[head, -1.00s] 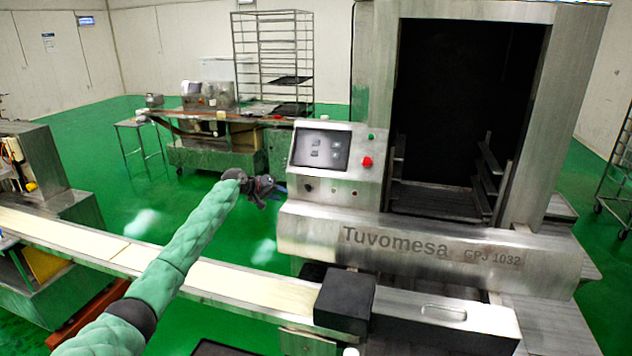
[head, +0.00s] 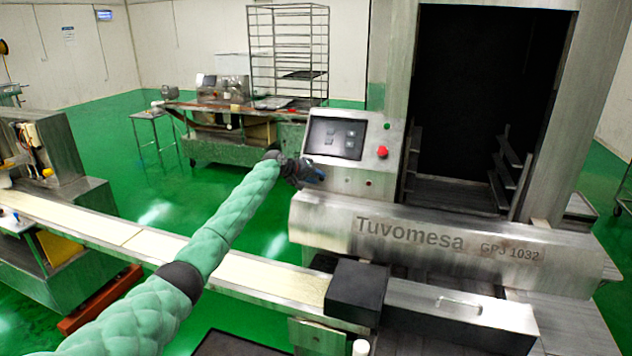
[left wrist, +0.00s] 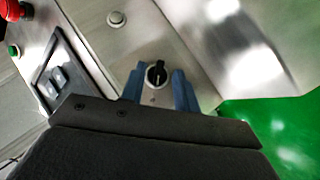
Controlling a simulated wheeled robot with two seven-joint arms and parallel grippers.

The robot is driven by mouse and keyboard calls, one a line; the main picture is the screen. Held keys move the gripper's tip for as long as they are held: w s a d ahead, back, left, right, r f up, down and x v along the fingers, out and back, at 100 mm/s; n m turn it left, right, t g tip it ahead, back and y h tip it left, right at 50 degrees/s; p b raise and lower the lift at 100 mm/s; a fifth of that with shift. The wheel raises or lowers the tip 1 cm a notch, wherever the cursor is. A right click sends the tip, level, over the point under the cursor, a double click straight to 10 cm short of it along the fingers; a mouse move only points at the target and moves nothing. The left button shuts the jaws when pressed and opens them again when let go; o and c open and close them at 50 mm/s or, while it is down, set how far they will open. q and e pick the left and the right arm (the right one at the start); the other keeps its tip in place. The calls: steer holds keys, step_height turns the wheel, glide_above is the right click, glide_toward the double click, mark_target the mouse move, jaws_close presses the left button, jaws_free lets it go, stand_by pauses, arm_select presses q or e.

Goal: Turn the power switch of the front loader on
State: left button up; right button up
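The front loader (head: 420,225) is the steel machine marked Tuvomesa, with a screen panel (head: 336,138) on its left side. In the left wrist view its power switch (left wrist: 156,73) is a black rotary knob on a round base below the panel. My left gripper (head: 312,178) is at the panel's lower left corner in the head view. In the left wrist view the two blue fingers of my left gripper (left wrist: 158,88) are open, one on each side of the knob, with gaps visible. In the head view the gripper hides the switch. My right gripper is not in view.
A red button (head: 382,152) and a green button (head: 387,126) sit right of the screen. A conveyor belt (head: 170,252) runs below my left arm to a black block (head: 357,292). A wheeled rack (head: 288,55) stands behind.

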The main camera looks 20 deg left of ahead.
arm_select(q)
steer(key=shift+w+d+f, duration=0.1)
steer(key=shift+w+d, duration=0.05)
jaws_close()
